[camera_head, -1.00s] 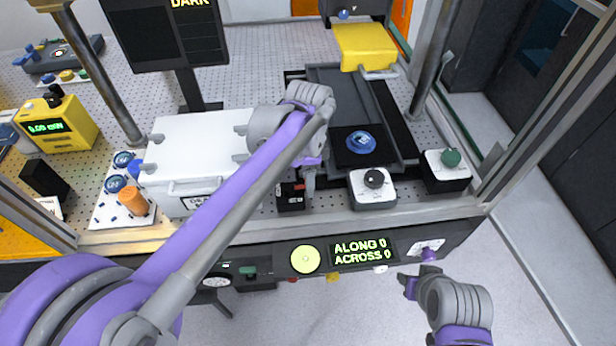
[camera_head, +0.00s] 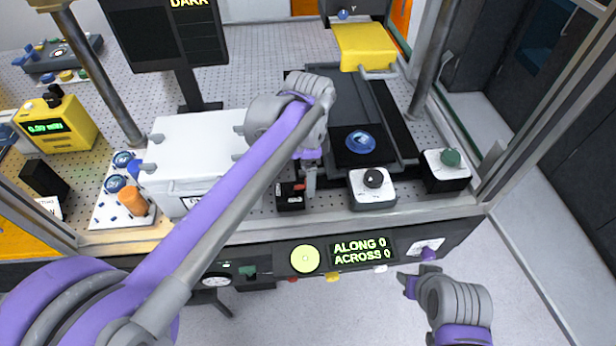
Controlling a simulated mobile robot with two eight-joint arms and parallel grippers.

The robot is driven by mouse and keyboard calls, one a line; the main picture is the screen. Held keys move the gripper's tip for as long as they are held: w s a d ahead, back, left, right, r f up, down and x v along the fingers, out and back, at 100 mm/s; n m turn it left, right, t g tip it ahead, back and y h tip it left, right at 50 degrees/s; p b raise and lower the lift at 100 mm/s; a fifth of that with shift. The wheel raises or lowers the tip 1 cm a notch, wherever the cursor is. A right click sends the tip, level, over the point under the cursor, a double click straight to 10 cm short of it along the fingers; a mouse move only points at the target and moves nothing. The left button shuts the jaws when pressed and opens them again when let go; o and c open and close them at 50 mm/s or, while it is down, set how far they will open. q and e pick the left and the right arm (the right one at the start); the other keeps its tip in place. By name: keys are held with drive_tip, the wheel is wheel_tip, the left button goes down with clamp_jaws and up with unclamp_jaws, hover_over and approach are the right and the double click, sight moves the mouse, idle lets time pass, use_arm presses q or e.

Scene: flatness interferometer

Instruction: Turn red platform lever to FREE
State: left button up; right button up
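A small black box (camera_head: 290,202) with a red part (camera_head: 299,187) on top stands at the front edge of the perforated table. The red part looks like the lever; its shape and setting are too small to read. My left gripper (camera_head: 310,180) points down right beside the red part, at its right. I cannot tell whether they touch, or whether its fingers are apart. My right gripper (camera_head: 411,285) is in front of the table at the lower right, near a purple knob (camera_head: 429,254) on the front panel. Its finger gap is not clear.
A white box (camera_head: 190,150) stands left of my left arm. A white-topped block with a black knob (camera_head: 373,178) is close to the right, and a green knob (camera_head: 450,157) beyond it. A dark stage with a blue disc (camera_head: 361,141) lies behind. A post (camera_head: 430,70) rises at right.

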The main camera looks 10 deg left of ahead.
use_arm(q)
wheel_tip(320, 180, up, 9)
use_arm(e)
drive_tip(key=shift+w+r, duration=0.15)
drive_tip(key=shift+r, duration=0.25)
idle(0.4)
